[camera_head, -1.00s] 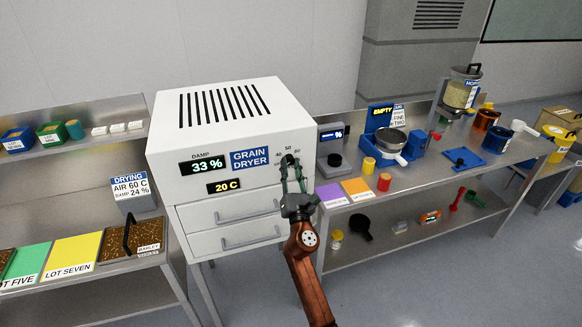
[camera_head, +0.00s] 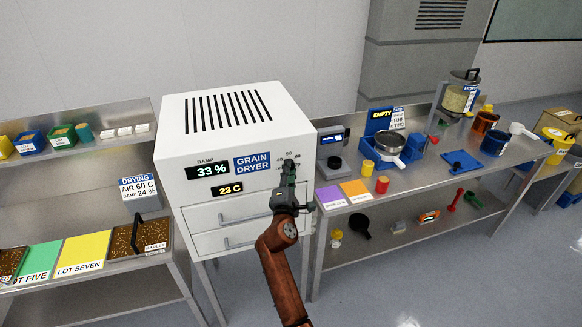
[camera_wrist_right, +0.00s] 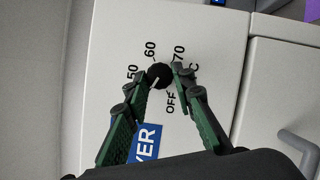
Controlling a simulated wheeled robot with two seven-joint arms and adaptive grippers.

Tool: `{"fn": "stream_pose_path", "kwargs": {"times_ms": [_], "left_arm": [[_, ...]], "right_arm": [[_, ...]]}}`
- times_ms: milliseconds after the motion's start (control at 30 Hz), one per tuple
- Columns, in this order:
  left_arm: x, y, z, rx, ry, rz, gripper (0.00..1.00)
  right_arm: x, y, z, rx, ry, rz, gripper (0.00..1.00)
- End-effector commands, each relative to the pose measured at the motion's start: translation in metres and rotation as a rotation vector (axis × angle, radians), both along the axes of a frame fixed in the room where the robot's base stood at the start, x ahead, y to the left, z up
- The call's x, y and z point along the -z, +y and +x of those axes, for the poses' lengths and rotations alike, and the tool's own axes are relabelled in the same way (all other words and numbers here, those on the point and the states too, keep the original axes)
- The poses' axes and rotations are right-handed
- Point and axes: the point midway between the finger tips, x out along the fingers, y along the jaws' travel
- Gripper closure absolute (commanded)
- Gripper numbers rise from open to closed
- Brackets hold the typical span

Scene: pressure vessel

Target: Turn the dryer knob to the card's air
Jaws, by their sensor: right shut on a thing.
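The white grain dryer (camera_head: 205,160) stands in the middle of the head view. Its displays read damp 33 % (camera_head: 207,171) and 23 C (camera_head: 228,189). The drying card (camera_head: 137,188) reads AIR 60 C, DAMP 24 %. The black dryer knob (camera_wrist_right: 158,76) sits between the fingertips of my right gripper (camera_wrist_right: 161,80), which is shut on it. A short pale mark on the knob slants to the lower left; 50, 60, 70 and OFF show around it, and the left finger covers part of the scale. The right gripper also shows in the head view (camera_head: 288,170). My left gripper is out of view.
Two drawers with handles (camera_head: 240,238) lie below the dryer's panel. A shelf with lot mats and a grain tray (camera_head: 138,240) stands at left. A bench with a scale (camera_head: 336,165) and a blue device (camera_head: 378,150) stands at right.

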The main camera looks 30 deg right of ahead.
Motion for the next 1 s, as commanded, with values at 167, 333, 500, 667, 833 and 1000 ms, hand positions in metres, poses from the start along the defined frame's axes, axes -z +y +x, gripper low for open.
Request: {"fn": "stream_pose_path", "kwargs": {"times_ms": [167,333,500,667,833,1000], "left_arm": [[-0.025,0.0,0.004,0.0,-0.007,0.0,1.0],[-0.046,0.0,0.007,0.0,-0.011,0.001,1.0],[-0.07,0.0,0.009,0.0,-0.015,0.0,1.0],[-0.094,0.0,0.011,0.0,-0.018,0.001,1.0],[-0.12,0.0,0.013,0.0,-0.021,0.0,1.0],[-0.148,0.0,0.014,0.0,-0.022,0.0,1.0]], "right_arm": [[-0.006,0.001,0.0,0.0,-0.037,0.168,1.0],[-0.008,0.001,0.0,0.001,-0.074,0.325,1.0],[-0.01,0.0,0.0,0.002,-0.111,0.481,1.0],[-0.012,0.0,0.0,0.001,-0.147,0.63,1.0],[-0.013,-0.001,-0.001,0.003,-0.184,0.786,1.0],[-0.014,-0.003,-0.001,0.004,-0.222,0.944,1.0]]}}
